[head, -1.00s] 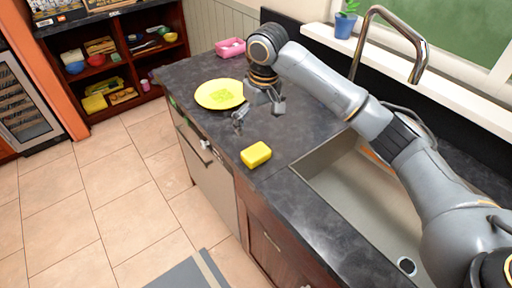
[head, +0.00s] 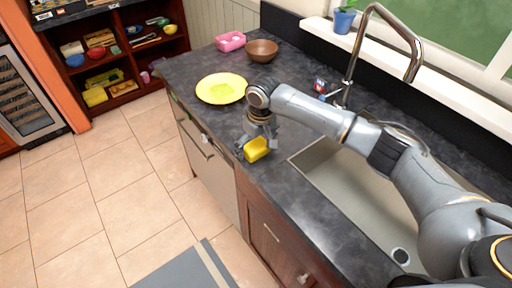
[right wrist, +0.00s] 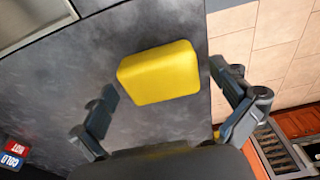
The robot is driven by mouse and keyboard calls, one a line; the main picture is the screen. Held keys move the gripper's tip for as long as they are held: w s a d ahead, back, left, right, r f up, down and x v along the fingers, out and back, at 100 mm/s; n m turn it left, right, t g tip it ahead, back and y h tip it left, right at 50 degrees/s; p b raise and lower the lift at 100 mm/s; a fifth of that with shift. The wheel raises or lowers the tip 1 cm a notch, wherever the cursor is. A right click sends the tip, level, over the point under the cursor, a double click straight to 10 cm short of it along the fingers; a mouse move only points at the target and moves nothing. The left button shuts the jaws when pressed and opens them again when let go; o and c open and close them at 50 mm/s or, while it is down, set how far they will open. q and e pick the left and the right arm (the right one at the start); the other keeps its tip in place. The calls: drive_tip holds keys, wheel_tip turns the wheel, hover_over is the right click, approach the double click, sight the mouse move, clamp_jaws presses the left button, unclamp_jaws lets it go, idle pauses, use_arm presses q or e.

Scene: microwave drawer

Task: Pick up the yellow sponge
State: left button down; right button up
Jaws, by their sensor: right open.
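The yellow sponge (head: 256,149) lies on the dark countertop (head: 305,205) near its front edge, left of the sink. In the right wrist view the sponge (right wrist: 158,73) sits ahead of the fingers, with counter showing around it. My right gripper (head: 258,146) is over the sponge, its fingers pointing down around it in the head view. In the right wrist view the open fingers of the gripper (right wrist: 168,100) stand to either side of the sponge, apart from it. I cannot tell the exact height left between them. My left gripper is not in view.
A yellow plate (head: 222,88) lies left of the gripper. Behind it are a pink container (head: 231,41) and a brown bowl (head: 262,50). The sink (head: 365,195) and tall faucet (head: 385,35) are to the right. The counter's front edge is close to the sponge.

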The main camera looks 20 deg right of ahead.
drive_tip(key=shift+c, duration=1.3)
drive_tip(key=c, duration=0.6)
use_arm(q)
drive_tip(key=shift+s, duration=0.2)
use_arm(e)
drive_tip(key=shift+c, duration=0.2)
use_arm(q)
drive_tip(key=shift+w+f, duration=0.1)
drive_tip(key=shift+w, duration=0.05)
use_arm(e)
drive_tip(key=shift+r, duration=0.15)
drive_tip(key=shift+r+b, duration=0.45)
drive_tip(key=shift+r, duration=0.1)
use_arm(q)
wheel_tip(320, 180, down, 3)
drive_tip(key=b, duration=0.2)
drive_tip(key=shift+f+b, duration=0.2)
drive_tip(key=shift+b, duration=0.15)
use_arm(e)
drive_tip(key=s+r, duration=1.1)
drive_tip(key=s, duration=0.3)
drive_tip(key=shift+a+r, duration=0.2)
drive_tip(key=shift+r, duration=0.2)
